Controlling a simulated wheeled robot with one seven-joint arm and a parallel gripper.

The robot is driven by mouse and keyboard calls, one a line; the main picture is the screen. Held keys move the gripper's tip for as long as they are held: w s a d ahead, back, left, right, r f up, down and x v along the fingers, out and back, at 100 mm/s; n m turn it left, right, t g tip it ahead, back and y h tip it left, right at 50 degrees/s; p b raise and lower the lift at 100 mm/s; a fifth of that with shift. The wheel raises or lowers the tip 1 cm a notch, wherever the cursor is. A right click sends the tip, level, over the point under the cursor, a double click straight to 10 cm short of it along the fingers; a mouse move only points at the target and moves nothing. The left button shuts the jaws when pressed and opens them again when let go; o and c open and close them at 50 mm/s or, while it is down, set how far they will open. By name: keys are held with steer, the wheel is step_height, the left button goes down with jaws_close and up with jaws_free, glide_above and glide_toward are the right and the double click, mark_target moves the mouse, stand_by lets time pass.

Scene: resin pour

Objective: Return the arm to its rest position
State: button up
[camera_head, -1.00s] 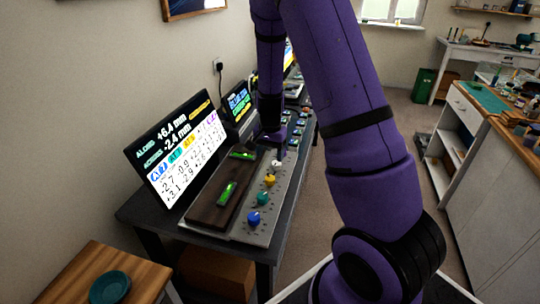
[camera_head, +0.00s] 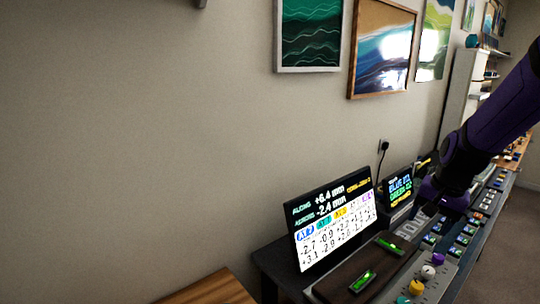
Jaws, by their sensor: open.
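My purple arm (camera_head: 500,115) enters from the right edge and slopes down to the left. Its end, my gripper (camera_head: 440,205), is open and hangs over the far part of the bench, just right of the small display. I see nothing held in it. The fingertips are small and dark, and hard to make out. The rest of the arm is out of view.
A large number screen (camera_head: 333,222) and a small text display (camera_head: 398,188) stand on the dark bench. Green vials (camera_head: 363,281) and coloured knobs (camera_head: 416,287) are in front. Framed pictures (camera_head: 383,47) hang on the wall. A wooden top (camera_head: 212,291) is lower left.

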steer(key=s+a+r+n+t, duration=0.1)
steer(key=s+a+r+n, duration=0.2)
steer(key=s+r, duration=0.4)
steer(key=s+a+r+n+t+h, duration=0.1)
steer(key=s+a+r+n+t, duration=0.1)
steer(key=s+r, duration=0.6)
steer(key=s+a+n, duration=0.1)
steer(key=s+n, duration=0.1)
steer(key=s, duration=0.5)
steer(key=shift+a+r+n, duration=0.25)
steer(key=shift+a+n, duration=0.05)
steer(key=shift+w, duration=0.15)
stand_by(0.7)
